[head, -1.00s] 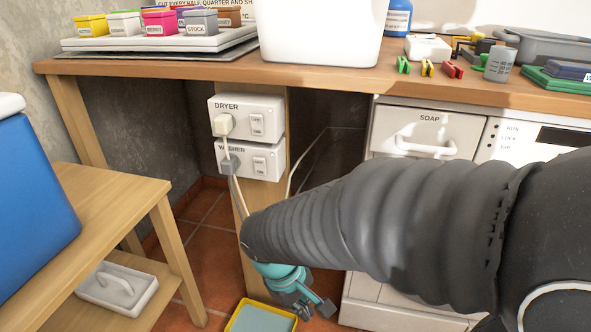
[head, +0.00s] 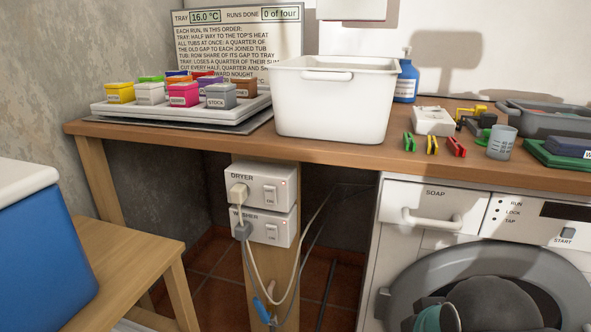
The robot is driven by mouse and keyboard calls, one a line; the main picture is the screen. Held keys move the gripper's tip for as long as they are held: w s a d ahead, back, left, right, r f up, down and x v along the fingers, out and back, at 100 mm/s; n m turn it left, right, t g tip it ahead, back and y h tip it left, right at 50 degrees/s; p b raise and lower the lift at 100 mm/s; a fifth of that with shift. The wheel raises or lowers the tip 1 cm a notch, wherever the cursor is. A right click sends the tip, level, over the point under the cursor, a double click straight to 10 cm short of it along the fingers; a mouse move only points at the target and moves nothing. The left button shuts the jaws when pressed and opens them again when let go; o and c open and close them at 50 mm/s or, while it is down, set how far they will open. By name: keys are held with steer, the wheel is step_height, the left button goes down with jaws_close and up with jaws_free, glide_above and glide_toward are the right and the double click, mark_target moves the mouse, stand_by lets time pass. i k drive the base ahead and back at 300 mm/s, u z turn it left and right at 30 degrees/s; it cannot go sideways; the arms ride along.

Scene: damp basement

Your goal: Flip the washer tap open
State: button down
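A small blue lever-like part (head: 262,308) sits low on the wooden post, with a grey hose or cord beside it. It looks like the tap, but it is small and partly cut off by the bottom edge, so I cannot tell its setting. The washing machine (head: 411,240) stands under the worktop at the right, with panel marks RUN, LOCK and TAP. Part of my arm with a teal band (head: 438,316) shows low in front of its round door. My gripper's fingers are out of the frame, so its opening does not show.
DRYER (head: 254,181) and WASHER (head: 288,226) socket boxes are on the post, with plugs and hanging cords. The worktop (head: 330,152) holds a white tub (head: 335,115), a tray of small coloured tubs and pegs. A wooden stand (head: 130,265) is at the left.

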mark_target(265, 319)
steer(key=z, duration=0.05)
steer(key=k, duration=0.5)
steer(key=u, duration=1.35)
steer(key=i, duration=0.3)
steer(key=u, duration=0.45)
